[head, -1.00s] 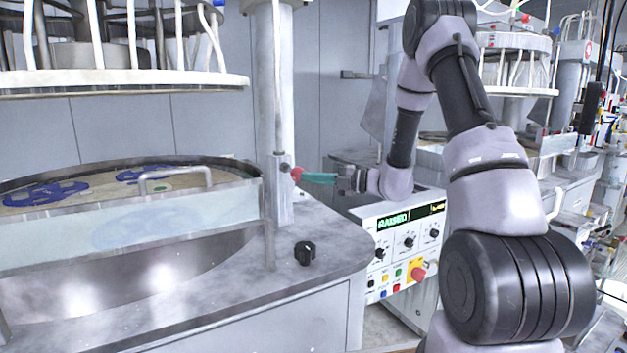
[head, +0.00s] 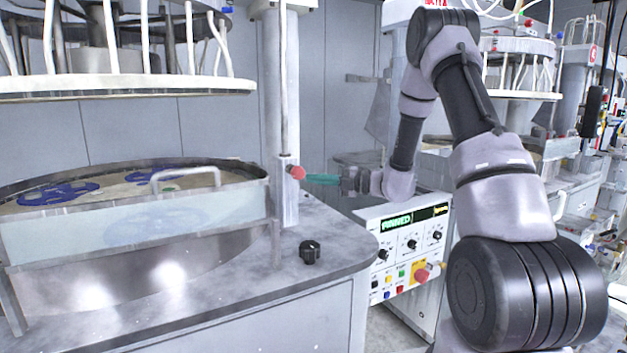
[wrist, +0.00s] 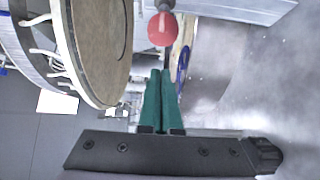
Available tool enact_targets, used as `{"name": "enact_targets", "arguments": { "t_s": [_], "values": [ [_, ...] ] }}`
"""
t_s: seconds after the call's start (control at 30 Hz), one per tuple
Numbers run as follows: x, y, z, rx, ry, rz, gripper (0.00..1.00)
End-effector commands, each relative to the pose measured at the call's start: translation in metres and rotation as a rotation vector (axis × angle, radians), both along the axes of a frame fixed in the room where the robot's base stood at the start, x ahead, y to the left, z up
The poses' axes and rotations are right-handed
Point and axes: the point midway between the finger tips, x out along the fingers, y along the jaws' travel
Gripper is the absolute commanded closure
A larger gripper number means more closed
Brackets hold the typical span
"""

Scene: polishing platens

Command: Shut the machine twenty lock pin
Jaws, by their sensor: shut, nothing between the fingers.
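The lock pin has a red round knob (head: 296,172) on the side of a grey bracket (head: 286,205) at the foot of the column. The knob also shows in the wrist view (wrist: 162,29), on a short grey stem, just beyond the fingertips. My gripper (head: 312,178) has green fingers and points left at the knob. In the wrist view my gripper (wrist: 160,72) has its fingers together with nothing between them. A small gap shows between the fingertips and the knob there. How far the pin sits in its bracket cannot be told.
A round polishing platen with blue rings (head: 60,192) lies left, behind a clear guard with a handle (head: 185,178). A black dial (head: 310,252) stands on the grey worktop (head: 340,240). A control panel (head: 405,245) is below my arm. An upper plate (head: 120,87) hangs above.

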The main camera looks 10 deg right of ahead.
Motion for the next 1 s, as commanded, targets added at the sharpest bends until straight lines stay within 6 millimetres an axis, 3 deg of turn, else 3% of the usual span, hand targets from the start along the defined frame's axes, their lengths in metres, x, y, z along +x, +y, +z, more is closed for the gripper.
{"name": "enact_targets", "arguments": {
  "t_s": [0.3,0.57,0.77,1.0],
  "values": [
    [-0.027,-0.060,0.000,0.000,0.002,-0.004,1.00],
    [-0.041,-0.088,-0.001,-0.002,0.001,0.001,1.00],
    [-0.065,-0.073,0.022,-0.128,-0.136,0.094,1.00],
    [-0.149,-0.035,0.068,-0.552,-0.653,0.431,1.00]
  ]
}}
